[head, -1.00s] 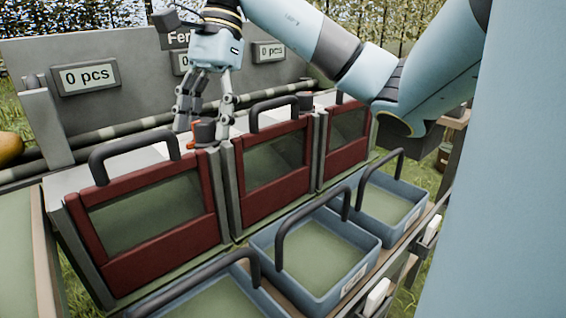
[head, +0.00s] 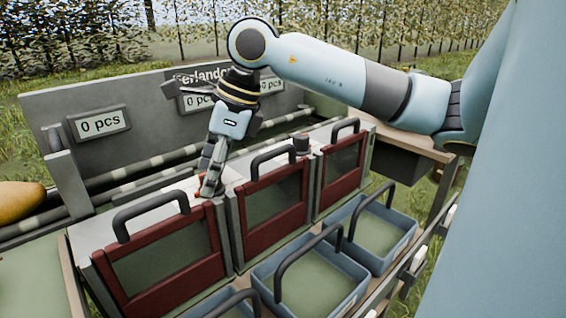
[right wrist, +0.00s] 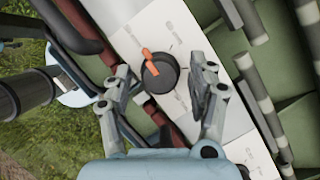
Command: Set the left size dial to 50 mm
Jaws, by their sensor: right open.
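The left size dial (right wrist: 160,72) is a round black knob with an orange pointer on a white top panel (right wrist: 125,22). In the right wrist view the pointer aims up and slightly left; the small printed marks are too blurred to read. My right gripper (right wrist: 165,76) is open, its two fingers on either side of the dial with gaps showing. I cannot tell how high the fingertips are. In the head view my right gripper (head: 211,186) covers most of the dial, leaving only a bit of orange beside it. My left gripper is not in view.
Red-framed gates with dark handles (head: 150,213) stand in front of the panel. Another black dial (head: 301,142) stands further right. Blue crates (head: 350,290) sit in front. A grey board with "0 pcs" displays (head: 100,123) stands behind, and a yellow pear (head: 20,201) lies at left.

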